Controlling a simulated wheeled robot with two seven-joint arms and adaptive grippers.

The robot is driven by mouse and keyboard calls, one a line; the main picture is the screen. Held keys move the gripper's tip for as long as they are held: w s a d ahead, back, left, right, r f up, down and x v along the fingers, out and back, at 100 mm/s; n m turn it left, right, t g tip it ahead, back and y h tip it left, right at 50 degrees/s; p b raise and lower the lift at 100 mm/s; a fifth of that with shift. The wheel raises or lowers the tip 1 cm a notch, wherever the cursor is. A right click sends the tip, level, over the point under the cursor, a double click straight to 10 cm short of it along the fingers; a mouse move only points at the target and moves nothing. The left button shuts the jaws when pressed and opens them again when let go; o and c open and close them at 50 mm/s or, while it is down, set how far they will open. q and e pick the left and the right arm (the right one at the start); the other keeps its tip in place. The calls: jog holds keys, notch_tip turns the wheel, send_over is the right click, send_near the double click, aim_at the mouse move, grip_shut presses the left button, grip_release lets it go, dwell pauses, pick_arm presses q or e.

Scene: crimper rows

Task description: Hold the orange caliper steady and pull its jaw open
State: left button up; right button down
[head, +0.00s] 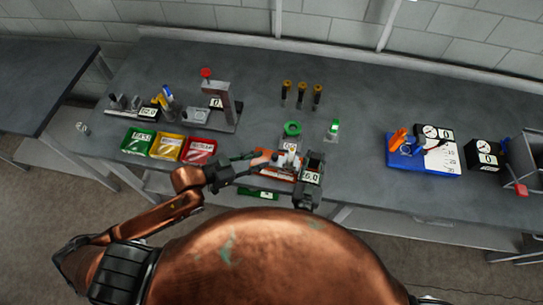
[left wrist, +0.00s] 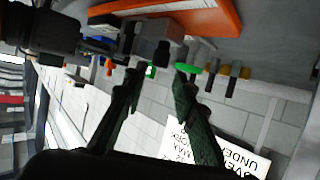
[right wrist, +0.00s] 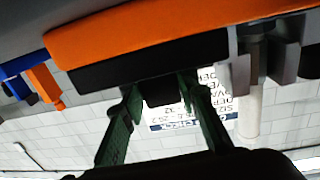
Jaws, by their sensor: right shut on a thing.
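The orange caliper (head: 272,175) lies near the front edge of the bench, with a display reading 26.0 at its right end. Its orange bar crosses the top of the right wrist view (right wrist: 150,40) and of the left wrist view (left wrist: 200,14). My right gripper (right wrist: 161,88) is shut on a dark block under the orange bar; in the head view it covers the caliper's right end. My left gripper (left wrist: 157,78) is open, its green fingers apart below the caliper's grey parts, with nothing clearly between them. In the head view it is at the caliper's left side (head: 252,160).
Green, yellow and red bins (head: 168,148) stand to the left. A green ring (head: 292,128) and a small green-topped item (head: 333,128) are behind the caliper. Several yellow-topped dark tools (head: 302,95) stand farther back. A blue instrument (head: 404,158) is at the right, with clear bench between.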

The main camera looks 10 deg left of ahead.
aim_at(271, 162)
pick_arm(q)
jog(key=x, duration=0.6)
grip_shut()
dwell(0.5)
